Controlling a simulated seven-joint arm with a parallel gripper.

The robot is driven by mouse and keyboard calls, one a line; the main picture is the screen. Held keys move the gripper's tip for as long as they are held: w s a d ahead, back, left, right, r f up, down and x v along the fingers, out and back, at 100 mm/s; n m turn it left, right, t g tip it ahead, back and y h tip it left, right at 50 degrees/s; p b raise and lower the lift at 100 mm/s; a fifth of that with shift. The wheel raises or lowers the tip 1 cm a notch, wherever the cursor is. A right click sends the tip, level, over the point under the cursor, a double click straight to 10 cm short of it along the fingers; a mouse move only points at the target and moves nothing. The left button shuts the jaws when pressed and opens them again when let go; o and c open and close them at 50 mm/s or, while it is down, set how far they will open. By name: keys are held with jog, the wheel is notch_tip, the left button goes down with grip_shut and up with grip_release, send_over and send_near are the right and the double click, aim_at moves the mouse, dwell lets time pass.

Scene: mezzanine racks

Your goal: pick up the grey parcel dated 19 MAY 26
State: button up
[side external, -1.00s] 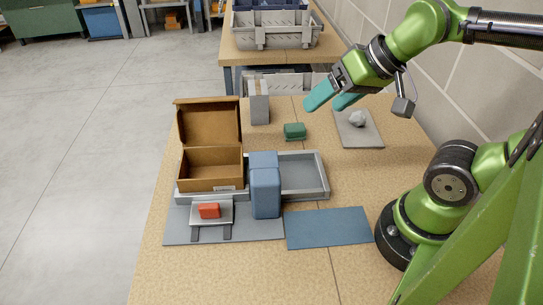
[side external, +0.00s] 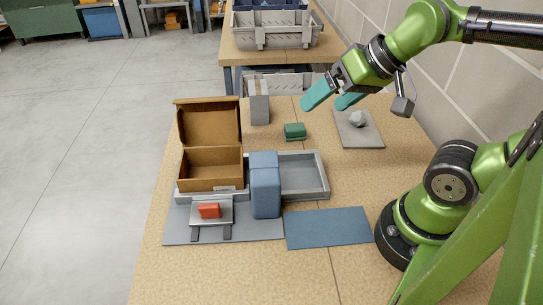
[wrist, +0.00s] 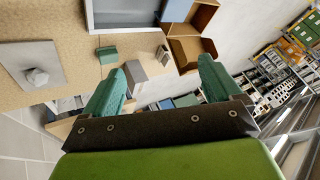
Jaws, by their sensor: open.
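An upright grey parcel (side external: 260,109) stands at the far side of the table, behind and left of a small green block (side external: 295,131). No date can be read on it. A grey box that appears to be this parcel shows in the wrist view (wrist: 138,73), near the left finger, with another small grey piece (wrist: 162,54) beyond it. My gripper (side external: 330,104) is open and empty, in the air to the right of the parcel and apart from it. Its two teal fingers also show spread in the wrist view (wrist: 164,74).
An open brown carton (side external: 212,170), a grey tray (side external: 322,190) and a tall blue box (side external: 265,194) stand nearer. A red block (side external: 209,211) lies on a small stand. A blue mat (side external: 328,228) is bare. A grey plate (side external: 372,139) bears a pale lump (side external: 357,118).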

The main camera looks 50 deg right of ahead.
jog(key=shift+f, duration=0.1)
jog(key=m+g+h, duration=0.4)
jog(key=m+h, duration=0.1)
send_near(260, 87)
jog(key=x, duration=0.7)
jog(key=shift+f, duration=0.2)
jog(key=shift+a+x, duration=0.15)
jog(key=shift+x, duration=1.3)
jog(key=shift+a+x, duration=0.1)
jog(key=shift+x, duration=1.35)
jog(key=shift+w, duration=0.15)
jog(key=shift+c, duration=0.4)
jog(key=c, duration=1.2)
